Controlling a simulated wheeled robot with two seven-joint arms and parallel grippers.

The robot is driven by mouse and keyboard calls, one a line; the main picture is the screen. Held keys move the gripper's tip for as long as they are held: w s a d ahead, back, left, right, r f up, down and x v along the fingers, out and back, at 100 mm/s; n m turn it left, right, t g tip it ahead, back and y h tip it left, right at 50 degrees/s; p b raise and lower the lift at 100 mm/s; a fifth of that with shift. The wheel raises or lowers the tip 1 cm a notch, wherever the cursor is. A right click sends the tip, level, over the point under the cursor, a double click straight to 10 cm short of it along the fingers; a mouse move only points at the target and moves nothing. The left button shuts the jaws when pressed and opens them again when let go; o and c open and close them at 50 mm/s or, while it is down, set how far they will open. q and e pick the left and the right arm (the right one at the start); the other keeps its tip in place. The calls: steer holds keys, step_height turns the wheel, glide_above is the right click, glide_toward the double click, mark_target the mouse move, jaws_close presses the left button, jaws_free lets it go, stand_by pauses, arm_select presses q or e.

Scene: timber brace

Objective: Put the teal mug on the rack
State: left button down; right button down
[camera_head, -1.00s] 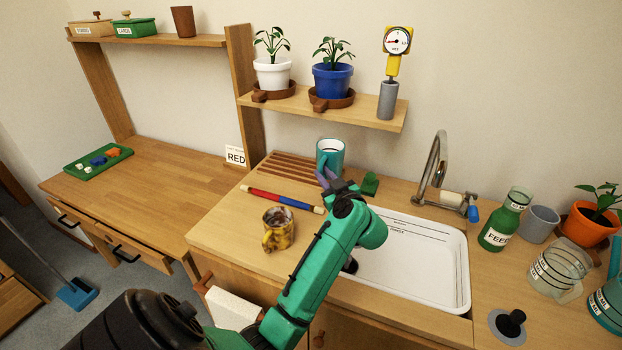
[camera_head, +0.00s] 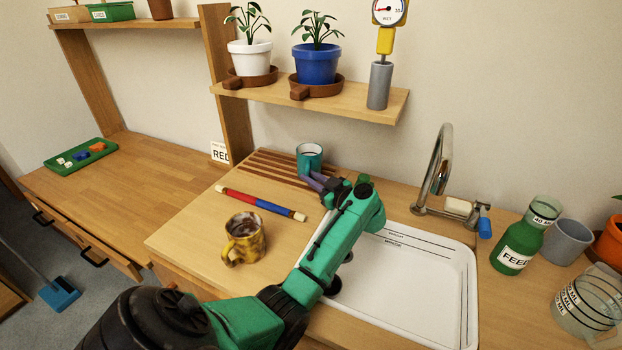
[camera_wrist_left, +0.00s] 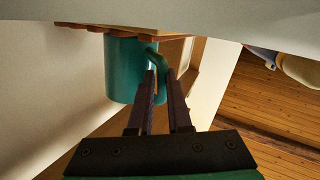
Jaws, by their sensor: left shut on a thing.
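The teal mug (camera_head: 309,156) is upright at the right end of the slatted wooden rack (camera_head: 262,162), near the back wall. My left gripper (camera_head: 314,181) is shut on the mug's handle, on the mug's near side. The left wrist view shows the mug (camera_wrist_left: 125,72) with its handle between the two fingers of my left gripper (camera_wrist_left: 160,78). In that view, inverted, the mug meets the rack slats (camera_wrist_left: 82,27); I cannot tell whether its full weight rests there. My right gripper is not in view.
A yellow-brown mug (camera_head: 245,238) and a red-and-blue rod (camera_head: 260,203) stand and lie on the counter. The white sink (camera_head: 425,290) and tap (camera_head: 438,170) are to the right. A shelf (camera_head: 350,108) with potted plants overhangs the back.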

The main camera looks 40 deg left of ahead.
arm_select(q)
steer(key=c, duration=0.8)
jaws_free()
steer(key=shift+f, duration=0.1)
steer(key=shift+c, duration=0.2)
steer(key=shift+r, duration=0.2)
steer(key=s+d, duration=0.1)
steer(key=d, duration=1.1)
steer(key=shift+s+r, duration=0.35)
steer(key=shift+r, duration=0.1)
steer(key=shift+a, duration=0.1)
